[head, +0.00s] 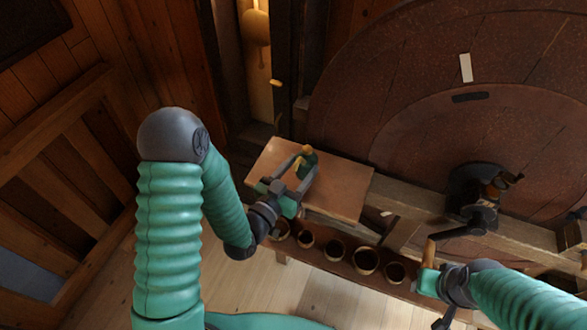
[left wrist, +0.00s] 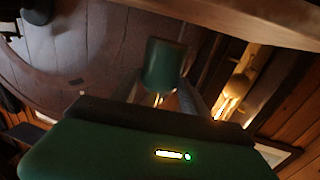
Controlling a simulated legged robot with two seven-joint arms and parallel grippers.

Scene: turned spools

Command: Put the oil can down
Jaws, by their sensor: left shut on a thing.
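The oil can (head: 309,158) is small and dark green with a brass-coloured part beside it. My left gripper (head: 298,172) is shut on it, over the small wooden board (head: 343,188). Whether the can touches the board or hangs above it I cannot tell. In the left wrist view the green can (left wrist: 163,65) shows between the grey fingers, with a bright brass bit below it. My right gripper (head: 430,268) is low at the right of the head view. A wood-coloured piece stands at its tip; its jaws are not clear.
Several round cups or spools (head: 336,249) sit in a row on a low shelf in front of the board. A large wooden wheel (head: 430,120) fills the back right. A dark metal fitting (head: 473,193) stands on the bench. The board's right part is bare.

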